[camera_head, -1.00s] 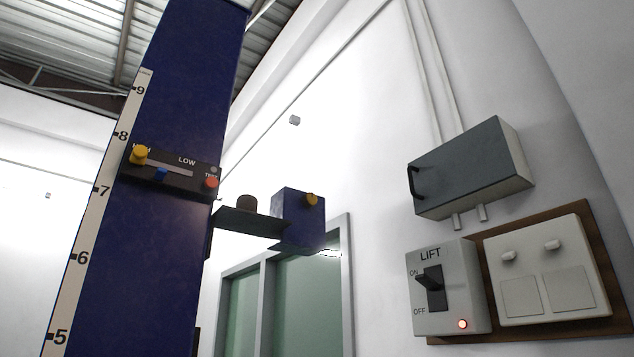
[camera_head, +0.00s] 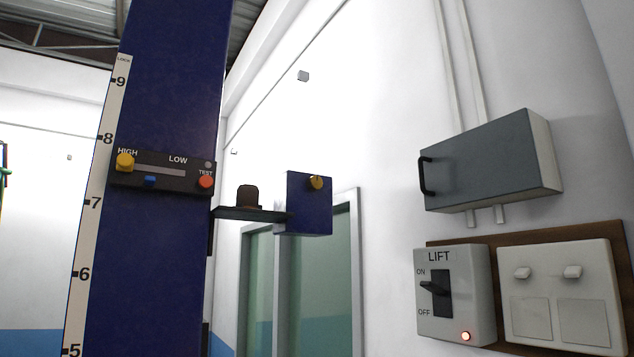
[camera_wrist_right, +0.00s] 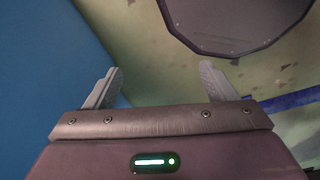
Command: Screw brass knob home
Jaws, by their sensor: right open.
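A brass-coloured knob (camera_head: 316,182) sits on the front face of a small blue box (camera_head: 309,215), at the end of a dark arm plate (camera_head: 245,214) beside the blue column (camera_head: 170,80). The frames do not show how deep the knob sits. A yellow knob (camera_head: 125,162) is at the HIGH end of the column's slotted panel. My right gripper (camera_wrist_right: 162,68) is open and empty in the right wrist view, apart from both knobs. It is outside the head view. My left gripper is in neither view.
A dark brown cylinder (camera_head: 247,197) stands on the arm plate. The LIFT switch box (camera_head: 452,320), with a lit red lamp, and a grey handled box (camera_head: 487,165) are on the right wall.

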